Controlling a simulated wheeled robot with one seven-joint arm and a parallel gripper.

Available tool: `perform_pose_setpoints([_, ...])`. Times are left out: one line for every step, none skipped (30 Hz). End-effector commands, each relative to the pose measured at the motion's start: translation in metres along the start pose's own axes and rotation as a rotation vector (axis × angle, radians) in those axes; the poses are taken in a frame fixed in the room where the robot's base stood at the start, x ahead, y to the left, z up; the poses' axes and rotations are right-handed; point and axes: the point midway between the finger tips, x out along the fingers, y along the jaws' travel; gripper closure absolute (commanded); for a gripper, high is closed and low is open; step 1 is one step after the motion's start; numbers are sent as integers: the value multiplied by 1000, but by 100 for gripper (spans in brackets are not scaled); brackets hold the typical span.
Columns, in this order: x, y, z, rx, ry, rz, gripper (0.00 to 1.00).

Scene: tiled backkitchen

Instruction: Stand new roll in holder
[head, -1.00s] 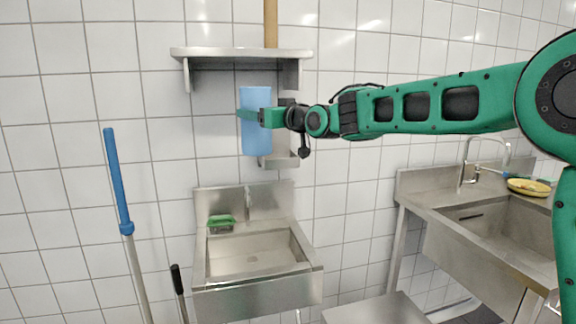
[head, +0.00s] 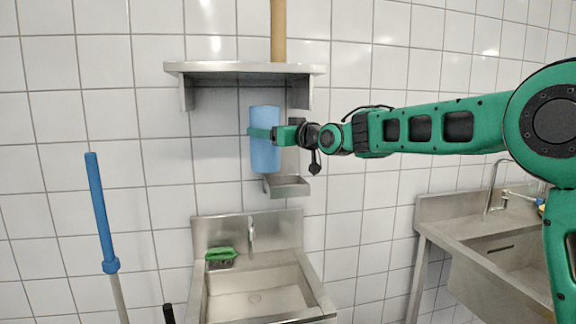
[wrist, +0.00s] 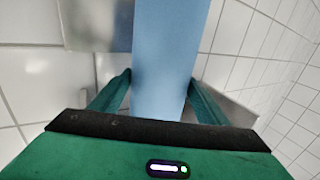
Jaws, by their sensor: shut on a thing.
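A blue roll (head: 265,155) is upright in front of the tiled wall, below the metal shelf. My gripper (head: 264,133) is shut around the roll's upper half. In the wrist view the roll (wrist: 163,60) runs between my two green fingers (wrist: 160,95). The holder (head: 289,187) is a small metal tray on the wall, with a plate behind it partly hidden by my wrist. In the head view the roll's lower end shows just above and left of the tray's middle, overlapping its left part. I cannot tell the depth gap between them.
The metal shelf (head: 240,68) is close above the roll, with a brown pole (head: 278,30) rising from it. A sink (head: 255,295) with a green brush (head: 221,256) is below. A blue-handled pole (head: 101,215) stands left, and another sink (head: 500,250) is right.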

Motion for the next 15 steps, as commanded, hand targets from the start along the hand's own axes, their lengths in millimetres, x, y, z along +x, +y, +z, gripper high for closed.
perform_pose_setpoints([-1, 15, 6, 0, 0, 6, 66])
perform_pose_setpoints([-2, 23, 10, 0, 0, 8, 66])
perform_pose_setpoints([-2, 32, 14, 0, 0, 10, 66])
perform_pose_setpoints([-3, 38, 18, 1, 1, 10, 66])
perform_pose_setpoints([-3, 45, 20, 0, 2, 11, 66])
perform_pose_setpoints([-3, 52, 24, 0, 2, 12, 66])
perform_pose_setpoints([-4, 57, 28, 0, 1, 12, 66])
perform_pose_setpoints([-4, 62, 30, 0, 2, 12, 66])
perform_pose_setpoints([-4, 67, 33, 0, 2, 12, 66])
perform_pose_setpoints([-4, 71, 34, -1, 2, 13, 66])
perform_pose_setpoints([-4, 74, 36, 0, 2, 13, 66])
perform_pose_setpoints([-4, 76, 38, 0, 2, 13, 66])
perform_pose_setpoints([-4, 78, 39, 0, 2, 12, 66])
perform_pose_setpoints([-4, 79, 39, 0, 2, 12, 66])
perform_pose_setpoints([-4, 79, 40, 0, 2, 11, 66])
